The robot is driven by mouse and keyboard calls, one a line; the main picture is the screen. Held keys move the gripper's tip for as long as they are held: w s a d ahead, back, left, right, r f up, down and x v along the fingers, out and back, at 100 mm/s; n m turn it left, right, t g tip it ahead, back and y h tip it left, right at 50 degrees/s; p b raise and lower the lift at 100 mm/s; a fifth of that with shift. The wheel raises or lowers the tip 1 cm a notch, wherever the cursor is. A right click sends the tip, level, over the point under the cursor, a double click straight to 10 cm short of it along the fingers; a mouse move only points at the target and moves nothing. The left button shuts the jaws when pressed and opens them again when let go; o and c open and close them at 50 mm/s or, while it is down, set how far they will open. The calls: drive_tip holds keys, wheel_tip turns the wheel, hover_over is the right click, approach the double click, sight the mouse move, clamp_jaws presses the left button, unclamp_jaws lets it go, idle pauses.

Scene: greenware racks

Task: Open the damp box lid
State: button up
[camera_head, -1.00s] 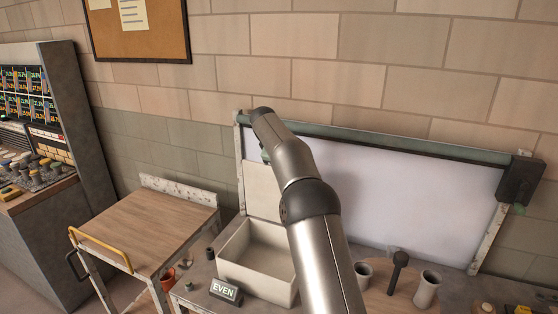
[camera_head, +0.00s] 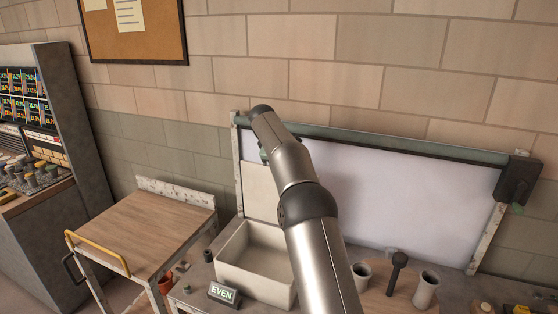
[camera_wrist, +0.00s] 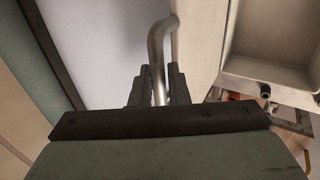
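The damp box (camera_head: 255,278) is a cream open-topped bin on the bench, and its inside looks empty. Its lid (camera_head: 261,192) stands about upright at the box's back edge, in front of the white panel. In the wrist view the lid (camera_wrist: 199,40) is the pale slab right of the bent metal handle (camera_wrist: 157,55). My gripper (camera_wrist: 159,82) has a finger close on each side of the handle bar and looks shut on it. In the head view my arm hides the fingers, the handle and part of the box's right side.
An EVEN sign (camera_head: 223,293) stands before the box. Cups (camera_head: 426,289) and a dark mallet-like tool (camera_head: 397,272) stand to the right. A wooden-topped cart (camera_head: 145,230) is at left. The framed white panel (camera_head: 400,205) is close behind the lid.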

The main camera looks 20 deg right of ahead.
drive_tip(key=b+v, duration=0.1)
drive_tip(key=v, duration=1.6)
drive_tip(key=s+a+f+m+g+y+b, duration=0.1)
drive_tip(key=s+f+m, duration=0.2)
drive_tip(key=s+f, duration=0.6)
drive_tip(key=s+a+f+m+g+y+b, duration=0.1)
drive_tip(key=s+f+m, duration=0.3)
drive_tip(key=s, duration=1.8)
drive_tip(key=s+a+f+m+g+y+b, duration=0.1)
drive_tip(key=s+a+f+m+g+y, duration=0.1)
drive_tip(key=s+f, duration=1.2)
drive_tip(key=s+m, duration=0.1)
drive_tip(key=s, duration=0.1)
drive_tip(key=shift+s+a+m, duration=0.25)
drive_tip(key=shift+a+m, duration=0.05)
drive_tip(key=shift+a, duration=0.1)
